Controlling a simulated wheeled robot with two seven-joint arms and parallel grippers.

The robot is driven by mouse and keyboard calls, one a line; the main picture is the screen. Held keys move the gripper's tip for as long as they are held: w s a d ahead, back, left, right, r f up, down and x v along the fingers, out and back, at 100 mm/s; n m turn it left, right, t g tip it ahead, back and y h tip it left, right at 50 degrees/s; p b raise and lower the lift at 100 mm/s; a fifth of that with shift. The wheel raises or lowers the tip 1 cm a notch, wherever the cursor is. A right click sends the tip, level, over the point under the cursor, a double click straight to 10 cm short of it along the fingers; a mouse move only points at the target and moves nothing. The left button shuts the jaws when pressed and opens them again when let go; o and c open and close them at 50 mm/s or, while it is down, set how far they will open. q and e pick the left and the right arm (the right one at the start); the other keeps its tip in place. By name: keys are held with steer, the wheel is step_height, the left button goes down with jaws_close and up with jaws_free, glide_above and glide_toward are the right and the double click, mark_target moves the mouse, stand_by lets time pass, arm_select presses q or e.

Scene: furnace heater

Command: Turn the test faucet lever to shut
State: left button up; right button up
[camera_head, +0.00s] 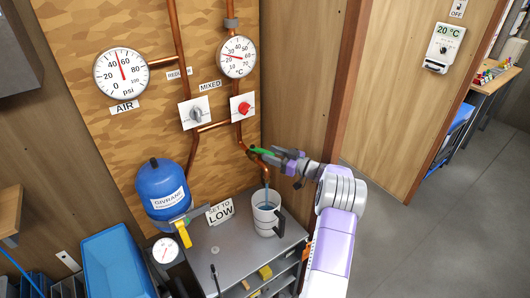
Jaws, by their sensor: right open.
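The test faucet (265,176) is the bent copper spout at the lower end of the right-hand pipe, with a bluish stream of water below it. Its lever seems to be the green bar (262,152) beside the spout, partly covered by my right gripper. My right gripper (275,154) is open, with its fingers at the green bar; I cannot tell whether they touch it. A white mug (266,222) with a dark handle stands under the spout on the grey cabinet top. My left gripper is out of view.
A blue tank (163,188), a yellow lever (184,236) and a "SET TO LOW" sign (220,212) are left of the mug. A red knob (243,107) and a grey knob (196,115) sit above on the board. Open floor (420,230) lies at right.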

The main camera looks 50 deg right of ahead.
steer(key=shift+s+d, duration=0.15)
steer(key=shift+s, duration=0.65)
steer(key=shift+s+d, duration=0.15)
steer(key=shift+s, duration=0.6)
